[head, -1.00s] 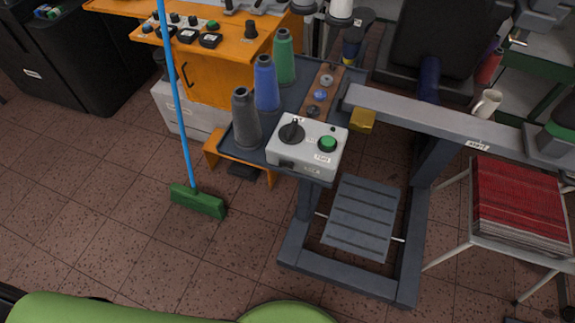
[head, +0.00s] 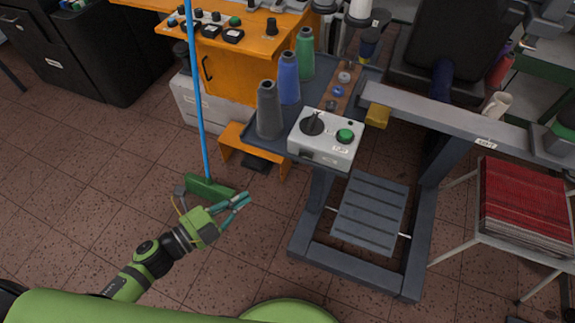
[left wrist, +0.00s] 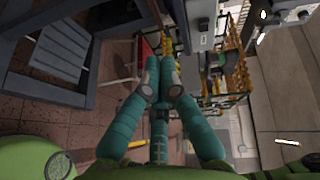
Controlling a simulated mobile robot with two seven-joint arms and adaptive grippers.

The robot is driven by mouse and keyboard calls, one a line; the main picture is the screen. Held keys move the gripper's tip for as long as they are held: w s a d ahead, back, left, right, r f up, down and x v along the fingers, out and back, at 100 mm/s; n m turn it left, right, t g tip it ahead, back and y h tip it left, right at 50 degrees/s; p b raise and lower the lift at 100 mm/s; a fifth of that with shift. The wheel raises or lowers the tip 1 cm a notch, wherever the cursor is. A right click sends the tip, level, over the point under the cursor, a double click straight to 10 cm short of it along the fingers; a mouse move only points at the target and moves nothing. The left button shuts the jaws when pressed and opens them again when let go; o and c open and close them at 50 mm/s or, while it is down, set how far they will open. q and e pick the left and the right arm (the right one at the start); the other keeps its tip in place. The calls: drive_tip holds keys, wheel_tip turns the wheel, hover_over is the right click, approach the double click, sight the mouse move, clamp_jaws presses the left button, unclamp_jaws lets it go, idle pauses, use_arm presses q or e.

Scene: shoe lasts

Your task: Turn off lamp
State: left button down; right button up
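I cannot pick out a lamp for certain in either view. A light grey control box (head: 326,151) with a black rotary knob (head: 312,123) and a green button (head: 345,136) sits at the front of a dark blue tray table in the head view. My left gripper (head: 247,200) is low over the floor, to the left of and below the box, apart from it. Its teal fingers come together at the tips and hold nothing. They also show in the left wrist view (left wrist: 160,75). My right gripper is not in view.
Grey, blue (head: 289,77) and green thread cones stand behind the box. A green broom (head: 208,187) with a blue handle stands left. An orange bench (head: 210,27) with knobs is behind. A grey frame and red stack (head: 523,200) are right. Floor lies open in front.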

use_arm(q)
drive_tip(key=s+d+r+m+g+h, duration=0.1)
drive_tip(key=s+d+r+m+h, duration=0.2)
drive_tip(key=r, duration=0.3)
drive_tip(key=shift+s+d+r+m+g, duration=0.2)
drive_tip(key=shift+m+g, duration=0.2)
drive_tip(key=shift+m, duration=0.4)
drive_tip(key=shift+w, duration=0.1)
drive_tip(key=p, duration=0.4)
approach(312, 156)
drive_tip(key=d, duration=0.4)
drive_tip(key=w, duration=0.3)
drive_tip(key=shift+w+d, duration=0.1)
drive_tip(key=shift+d, duration=0.15)
